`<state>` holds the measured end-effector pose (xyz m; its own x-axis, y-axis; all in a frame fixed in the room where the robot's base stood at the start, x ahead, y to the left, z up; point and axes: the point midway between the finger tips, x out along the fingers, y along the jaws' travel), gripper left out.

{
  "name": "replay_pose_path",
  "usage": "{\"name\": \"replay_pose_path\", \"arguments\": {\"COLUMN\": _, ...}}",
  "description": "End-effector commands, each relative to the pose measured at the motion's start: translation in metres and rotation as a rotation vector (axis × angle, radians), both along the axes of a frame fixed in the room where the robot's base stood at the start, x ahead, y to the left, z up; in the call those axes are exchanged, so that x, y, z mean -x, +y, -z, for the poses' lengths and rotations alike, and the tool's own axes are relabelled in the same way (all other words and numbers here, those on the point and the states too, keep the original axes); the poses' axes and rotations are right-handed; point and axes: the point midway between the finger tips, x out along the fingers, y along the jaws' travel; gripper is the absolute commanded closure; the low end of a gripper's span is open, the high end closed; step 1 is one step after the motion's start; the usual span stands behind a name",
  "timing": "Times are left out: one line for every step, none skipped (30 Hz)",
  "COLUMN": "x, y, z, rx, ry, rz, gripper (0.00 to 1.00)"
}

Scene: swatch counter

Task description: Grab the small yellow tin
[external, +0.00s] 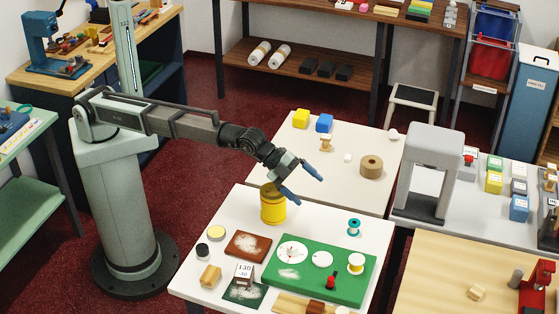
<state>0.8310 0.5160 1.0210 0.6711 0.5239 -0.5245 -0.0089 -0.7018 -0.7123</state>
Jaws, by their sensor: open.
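A yellow cylindrical tin (272,208) stands upright near the back edge of the white front table (330,221). A smaller, flat round tin with a pale yellow top (216,233) lies to its left, near the table's left edge. My gripper (310,191) is open, with its two blue-grey fingers spread and pointing down to the right. It is close to the upper right of the yellow cylinder in the picture. Nothing shows between the fingers. I cannot tell whether a finger touches the cylinder; part of its top is hidden by my gripper.
A teal spool (354,227) stands at the right.

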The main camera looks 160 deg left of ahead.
Motion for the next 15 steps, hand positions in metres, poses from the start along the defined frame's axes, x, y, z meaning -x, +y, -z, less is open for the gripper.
{"name": "replay_pose_path", "arguments": {"x": 0.018, "y": 0.019, "z": 0.008, "rx": 0.002, "ry": 0.029, "rz": -0.018, "gripper": 0.09}}
{"name": "replay_pose_path", "arguments": {"x": 0.027, "y": 0.029, "z": 0.012, "rx": 0.001, "ry": 0.046, "rz": -0.024, "gripper": 0.09}}
{"name": "replay_pose_path", "arguments": {"x": 0.040, "y": 0.040, "z": 0.018, "rx": 0.002, "ry": 0.072, "rz": -0.031, "gripper": 0.09}}
{"name": "replay_pose_path", "arguments": {"x": 0.049, "y": 0.048, "z": 0.022, "rx": 0.001, "ry": 0.094, "rz": -0.032, "gripper": 0.09}}
{"name": "replay_pose_path", "arguments": {"x": 0.059, "y": 0.057, "z": 0.026, "rx": 0.001, "ry": 0.121, "rz": -0.034, "gripper": 0.09}}
{"name": "replay_pose_path", "arguments": {"x": 0.073, "y": 0.066, "z": 0.031, "rx": -0.001, "ry": 0.161, "rz": -0.030, "gripper": 0.09}}
{"name": "replay_pose_path", "arguments": {"x": 0.084, "y": 0.073, "z": 0.035, "rx": -0.002, "ry": 0.199, "rz": -0.023, "gripper": 0.09}}
{"name": "replay_pose_path", "arguments": {"x": 0.096, "y": 0.078, "z": 0.038, "rx": -0.005, "ry": 0.243, "rz": -0.009, "gripper": 0.09}}
{"name": "replay_pose_path", "arguments": {"x": 0.109, "y": 0.083, "z": 0.042, "rx": -0.008, "ry": 0.303, "rz": 0.015, "gripper": 0.09}}
{"name": "replay_pose_path", "arguments": {"x": 0.118, "y": 0.085, "z": 0.044, "rx": -0.009, "ry": 0.348, "rz": 0.038, "gripper": 0.09}}
{"name": "replay_pose_path", "arguments": {"x": 0.127, "y": 0.086, "z": 0.046, "rx": -0.011, "ry": 0.394, "rz": 0.064, "gripper": 0.09}}
{"name": "replay_pose_path", "arguments": {"x": 0.139, "y": 0.088, "z": 0.048, "rx": -0.012, "ry": 0.454, "rz": 0.100, "gripper": 0.09}}
{"name": "replay_pose_path", "arguments": {"x": 0.149, "y": 0.089, "z": 0.049, "rx": -0.011, "ry": 0.500, "rz": 0.130, "gripper": 0.09}}
{"name": "replay_pose_path", "arguments": {"x": 0.159, "y": 0.089, "z": 0.051, "rx": -0.009, "ry": 0.545, "rz": 0.164, "gripper": 0.09}}
{"name": "replay_pose_path", "arguments": {"x": 0.172, "y": 0.090, "z": 0.052, "rx": -0.005, "ry": 0.604, "rz": 0.210, "gripper": 0.09}}
